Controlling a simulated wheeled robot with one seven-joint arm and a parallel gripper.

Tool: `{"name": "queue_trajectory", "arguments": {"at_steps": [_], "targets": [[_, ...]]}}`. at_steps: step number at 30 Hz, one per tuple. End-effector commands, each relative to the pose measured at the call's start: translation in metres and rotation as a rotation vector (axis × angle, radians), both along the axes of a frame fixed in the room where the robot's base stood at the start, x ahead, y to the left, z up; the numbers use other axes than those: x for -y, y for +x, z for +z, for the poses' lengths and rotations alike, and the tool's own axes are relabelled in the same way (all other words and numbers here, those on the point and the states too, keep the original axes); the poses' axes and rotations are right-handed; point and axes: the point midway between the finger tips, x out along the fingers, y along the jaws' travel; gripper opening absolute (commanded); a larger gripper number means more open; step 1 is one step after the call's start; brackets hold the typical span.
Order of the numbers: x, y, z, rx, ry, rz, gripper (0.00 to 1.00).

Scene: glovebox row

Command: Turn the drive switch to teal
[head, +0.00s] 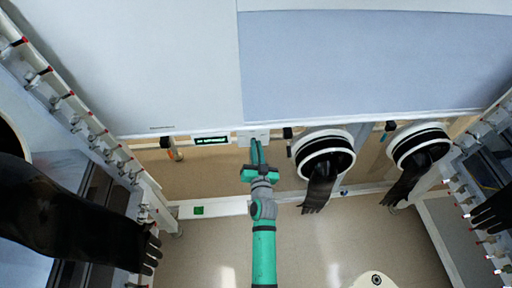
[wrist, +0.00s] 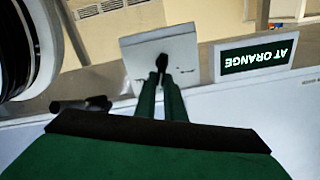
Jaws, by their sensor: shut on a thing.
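The drive switch is a small black knob (wrist: 161,63) on a pale square plate (wrist: 185,50), seen in the wrist view. My gripper (wrist: 160,82) has its two green fingers close together with their tips at the knob, shut on it. A dark display (wrist: 254,56) beside the plate shows "AT ORANGE", upside down in this view. In the head view my gripper (head: 256,145) reaches up to the switch plate (head: 252,135) on the cabinet's lower front. The knob is hidden there. Colour marks around the knob cannot be made out.
Round white glove ports (head: 325,135) with hanging black gloves are to the right of my gripper in the head view. A white rail (head: 225,207) runs below. A large black glove (head: 75,225) hangs at the left. The floor in front is clear.

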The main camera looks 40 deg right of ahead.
Motion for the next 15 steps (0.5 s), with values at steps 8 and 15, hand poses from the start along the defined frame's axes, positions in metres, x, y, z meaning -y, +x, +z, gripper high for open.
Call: {"name": "queue_trajectory", "arguments": {"at_steps": [8,15], "targets": [[0.0032,-0.0025,-0.0011,0.070,0.113,-0.003,0.00],[0.0048,-0.0038,-0.0017,0.092,0.149,-0.004,0.00]]}}
